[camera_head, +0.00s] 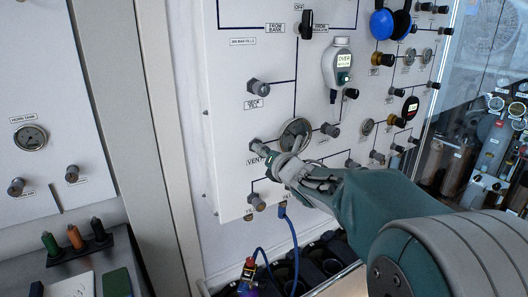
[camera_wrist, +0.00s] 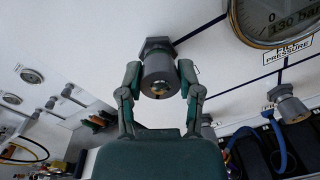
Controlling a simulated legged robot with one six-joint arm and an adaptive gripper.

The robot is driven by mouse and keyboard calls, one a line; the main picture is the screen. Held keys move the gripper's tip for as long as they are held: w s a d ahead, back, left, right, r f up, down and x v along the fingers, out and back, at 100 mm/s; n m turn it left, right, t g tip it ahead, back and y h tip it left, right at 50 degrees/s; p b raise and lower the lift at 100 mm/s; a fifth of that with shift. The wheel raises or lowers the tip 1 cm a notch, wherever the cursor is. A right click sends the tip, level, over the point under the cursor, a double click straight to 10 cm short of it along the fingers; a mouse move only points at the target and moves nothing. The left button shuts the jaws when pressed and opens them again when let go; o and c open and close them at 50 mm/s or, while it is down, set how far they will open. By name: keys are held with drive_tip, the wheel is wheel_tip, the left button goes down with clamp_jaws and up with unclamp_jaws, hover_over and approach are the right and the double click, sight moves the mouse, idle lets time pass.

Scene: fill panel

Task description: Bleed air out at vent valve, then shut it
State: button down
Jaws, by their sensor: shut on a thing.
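The vent valve (camera_head: 257,146) is a grey knob on the white panel, beside a label that reads VENT. In the wrist view the grey knob (camera_wrist: 159,66) sits between the two fingers of my gripper (camera_wrist: 160,88). The fingers press on its left and right sides. In the head view my gripper (camera_head: 272,162) reaches the panel from the right, just below the gauge (camera_head: 295,133), and its fingers partly cover the knob. Whether the valve is open or shut cannot be told.
The fill pressure gauge (camera_wrist: 278,16) is close on the right. Another knob (camera_head: 254,87) is above and one (camera_head: 255,201) below. A blue hose (camera_head: 293,240) hangs from the panel's lower edge. A handheld meter (camera_head: 337,66) and blue ear defenders (camera_head: 388,22) hang higher up.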

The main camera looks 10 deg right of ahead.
drive_tip(key=shift+f, duration=0.45)
drive_tip(key=shift+c, duration=1.3)
unclamp_jaws()
drive_tip(key=shift+a+r, duration=0.1)
drive_tip(key=shift+r, duration=0.15)
drive_tip(key=v, duration=1.2)
